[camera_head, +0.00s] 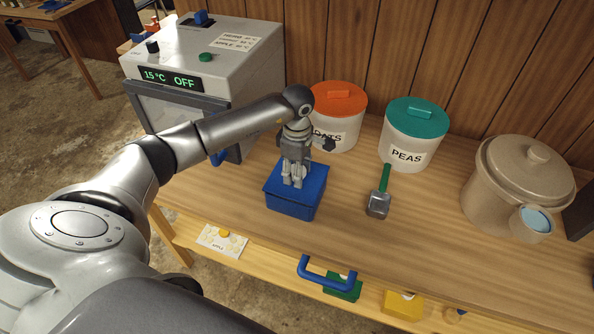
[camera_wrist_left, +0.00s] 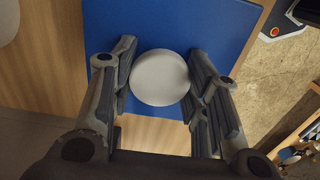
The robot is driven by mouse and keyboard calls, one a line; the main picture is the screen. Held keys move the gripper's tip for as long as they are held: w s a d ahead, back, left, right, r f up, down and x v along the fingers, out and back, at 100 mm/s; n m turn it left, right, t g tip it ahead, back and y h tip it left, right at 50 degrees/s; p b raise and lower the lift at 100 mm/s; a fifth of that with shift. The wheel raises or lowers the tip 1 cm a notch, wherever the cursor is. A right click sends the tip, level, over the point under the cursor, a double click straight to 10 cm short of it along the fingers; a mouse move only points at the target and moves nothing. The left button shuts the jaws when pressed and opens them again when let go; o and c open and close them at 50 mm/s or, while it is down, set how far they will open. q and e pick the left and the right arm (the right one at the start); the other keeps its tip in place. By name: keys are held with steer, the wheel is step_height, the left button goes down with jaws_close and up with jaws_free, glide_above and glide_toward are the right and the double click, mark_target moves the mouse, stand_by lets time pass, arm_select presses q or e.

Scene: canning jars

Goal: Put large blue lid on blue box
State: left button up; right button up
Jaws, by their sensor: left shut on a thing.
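The blue box (camera_head: 290,208) stands on the wooden table near its front edge. The large blue lid (camera_head: 275,183) lies over the top of the box and looks roughly lined up with it. I cannot tell whether it is fully seated. My left gripper (camera_head: 294,181) points down at the middle of the lid. In the left wrist view the lid (camera_wrist_left: 205,30) fills the top, and its round pale knob (camera_wrist_left: 160,78) is between my fingers, which are shut on it. My right gripper is not in view.
Behind stand an orange-lidded canister (camera_head: 340,100), a green-lidded PEAS canister (camera_head: 415,125) and a grey machine (camera_head: 215,55) reading OFF. A green-handled tool (camera_head: 379,203) lies right of the box. A large beige pot (camera_head: 515,180) is at the right.

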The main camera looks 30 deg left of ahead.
arm_select(q)
steer(key=shift+f+b, duration=0.5)
steer(key=shift+b, duration=0.05)
stand_by(0.5)
steer(key=o, duration=1.1)
steer(key=shift+r, duration=0.1)
step_height(320, 180, up, 12)
steer(key=shift+f, duration=0.1)
